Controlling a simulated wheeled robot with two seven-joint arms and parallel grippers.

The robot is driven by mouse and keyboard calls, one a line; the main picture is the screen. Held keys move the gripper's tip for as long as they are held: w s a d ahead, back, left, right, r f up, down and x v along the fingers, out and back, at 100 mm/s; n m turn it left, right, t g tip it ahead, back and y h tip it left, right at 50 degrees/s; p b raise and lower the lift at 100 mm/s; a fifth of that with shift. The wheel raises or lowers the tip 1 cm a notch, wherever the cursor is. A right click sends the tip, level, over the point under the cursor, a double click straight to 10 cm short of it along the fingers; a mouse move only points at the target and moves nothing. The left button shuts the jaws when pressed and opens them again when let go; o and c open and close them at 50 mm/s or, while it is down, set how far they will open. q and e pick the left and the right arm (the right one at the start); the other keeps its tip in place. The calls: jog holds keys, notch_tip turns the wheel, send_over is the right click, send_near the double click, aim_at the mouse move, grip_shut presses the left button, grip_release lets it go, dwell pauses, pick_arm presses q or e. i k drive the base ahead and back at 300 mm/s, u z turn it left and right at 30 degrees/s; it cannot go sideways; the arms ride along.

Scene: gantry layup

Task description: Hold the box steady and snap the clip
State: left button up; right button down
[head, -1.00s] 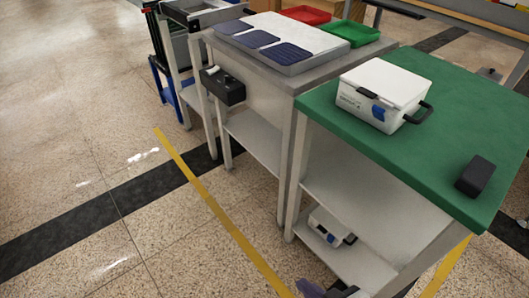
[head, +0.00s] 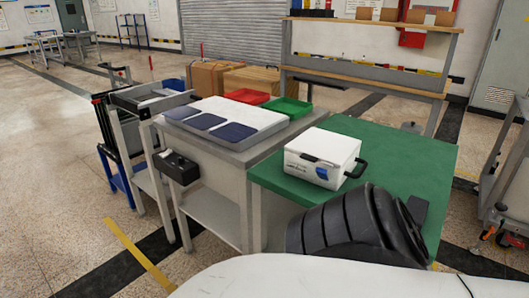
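The white box (head: 318,150) sits closed-looking on the green-topped table (head: 420,160), in the middle right of the head view. A blue clip (head: 322,172) shows on its front face, beneath a dark piece at the lid edge. Whether the clip is snapped is too small to tell. A black handle (head: 357,169) sticks out on the box's right side. Neither gripper is in view. A black ribbed part and a white link of my own arm fill the lower right and hide the near part of the table.
A dark block (head: 417,208) lies on the green top, partly hidden by my arm. To the left, a grey table holds a white tray with dark blue pads (head: 205,121), a red tray (head: 247,96) and a green tray (head: 287,107). Open floor lies at left.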

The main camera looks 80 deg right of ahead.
aim_at(322, 173)
jog(key=k, duration=0.9)
jog(key=z, duration=0.35)
